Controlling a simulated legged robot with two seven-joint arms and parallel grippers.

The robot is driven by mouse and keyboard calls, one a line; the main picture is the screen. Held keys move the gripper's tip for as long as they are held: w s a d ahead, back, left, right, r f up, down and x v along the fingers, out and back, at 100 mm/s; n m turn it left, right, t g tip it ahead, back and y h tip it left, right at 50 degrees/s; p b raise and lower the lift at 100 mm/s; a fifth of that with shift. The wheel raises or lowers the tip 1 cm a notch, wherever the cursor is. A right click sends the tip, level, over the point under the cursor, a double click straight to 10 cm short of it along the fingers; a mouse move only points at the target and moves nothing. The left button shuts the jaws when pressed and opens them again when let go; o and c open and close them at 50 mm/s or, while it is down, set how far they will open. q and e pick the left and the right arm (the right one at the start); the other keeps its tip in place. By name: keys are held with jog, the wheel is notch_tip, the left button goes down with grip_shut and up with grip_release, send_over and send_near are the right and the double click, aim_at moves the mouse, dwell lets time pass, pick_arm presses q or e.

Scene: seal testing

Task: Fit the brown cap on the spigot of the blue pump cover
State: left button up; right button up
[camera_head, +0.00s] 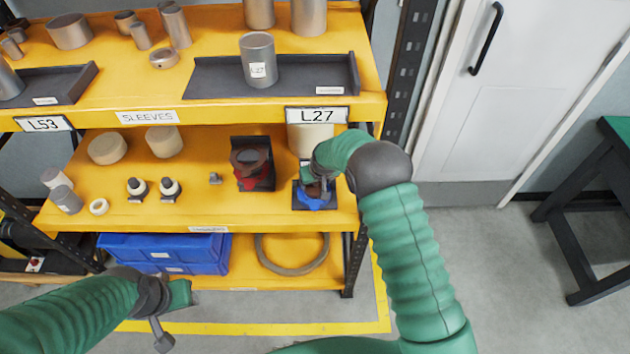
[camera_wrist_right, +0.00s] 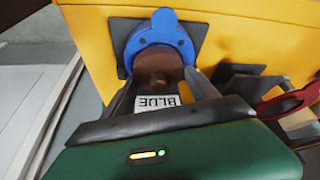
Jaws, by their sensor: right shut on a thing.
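The blue pump cover (camera_head: 312,203) sits on a dark stand on the middle shelf, at its right end. It also shows in the right wrist view (camera_wrist_right: 158,32), against the dark plate. My right gripper (camera_wrist_right: 168,88) is shut on the brown cap (camera_wrist_right: 157,66), with one finger on each side. The cap is directly in front of the blue cover and overlaps its middle. The spigot is hidden behind the cap, so I cannot tell how far the cap is on it. My left gripper (camera_head: 172,318) hangs low in front of the rack; its jaws are unclear.
A red pump cover (camera_head: 254,183) with a brown part stands on a dark holder to the left. Small fittings (camera_head: 168,188) and pale cylinders (camera_head: 107,149) share that shelf. The yellow upper shelf (camera_head: 200,113) overhangs it. A blue crate (camera_head: 165,250) and a hose ring (camera_head: 292,270) lie below.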

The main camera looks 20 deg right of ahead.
jog(key=shift+f+b, duration=0.35)
jog(key=shift+f, duration=0.15)
jog(key=o, duration=1.4)
